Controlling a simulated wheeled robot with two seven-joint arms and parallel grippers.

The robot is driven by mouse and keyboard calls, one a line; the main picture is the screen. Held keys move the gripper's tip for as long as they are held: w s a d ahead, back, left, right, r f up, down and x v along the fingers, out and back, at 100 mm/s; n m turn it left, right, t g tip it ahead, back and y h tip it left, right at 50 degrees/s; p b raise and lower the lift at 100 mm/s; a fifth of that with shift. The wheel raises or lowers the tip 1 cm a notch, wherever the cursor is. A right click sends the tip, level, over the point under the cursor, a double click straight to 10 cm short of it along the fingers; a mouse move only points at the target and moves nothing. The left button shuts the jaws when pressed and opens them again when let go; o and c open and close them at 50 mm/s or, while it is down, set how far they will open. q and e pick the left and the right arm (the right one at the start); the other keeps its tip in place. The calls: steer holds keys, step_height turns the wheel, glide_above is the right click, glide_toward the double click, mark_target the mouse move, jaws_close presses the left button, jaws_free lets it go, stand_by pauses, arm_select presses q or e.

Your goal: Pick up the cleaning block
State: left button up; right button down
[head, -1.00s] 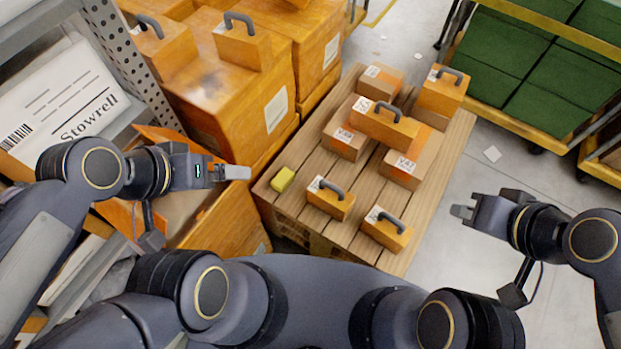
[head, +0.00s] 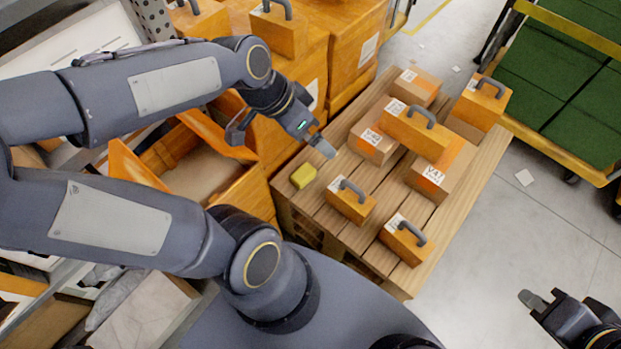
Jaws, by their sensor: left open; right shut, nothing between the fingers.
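The cleaning block is a small yellow block (head: 303,176) lying on the near left corner of the wooden pallet (head: 330,222). My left gripper (head: 324,146) is open and empty, above the pallet and just beyond the block in the picture, apart from it. My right gripper (head: 533,299) is shut and empty at the lower right, over the floor and away from the pallet.
Several orange boxes with handles, such as the near one (head: 350,200), and cardboard boxes (head: 375,142) stand on the pallet right of the block. An open orange box (head: 205,170) stands to the left. A cart with green bins (head: 560,85) is at the upper right.

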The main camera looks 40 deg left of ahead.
arm_select(q)
steer(key=w+a+f+m+g+y+b, duration=0.1)
steer(key=w+a+f+m+b, duration=0.25)
steer(key=f, duration=0.55)
steer(key=w+a+f+m+g+b, duration=0.15)
steer(key=w+f+m+b, duration=0.3)
steer(key=f, duration=0.45)
steer(key=m+g+y+b, duration=0.2)
steer(key=m+b, duration=0.4)
steer(key=m, duration=0.2)
glide_above(303, 173)
steer(key=f, duration=1.9)
steer(key=shift+w+d, duration=0.1)
steer(key=shift+w, duration=0.1)
step_height(303, 173, down, 8)
steer(key=shift+s+r+b, duration=0.1)
steer(key=shift+s+b, duration=0.05)
steer(key=shift+b, duration=0.6)
steer(key=c, duration=1)
steer(key=shift+c, duration=0.2)
steer(key=shift+r, duration=0.15)
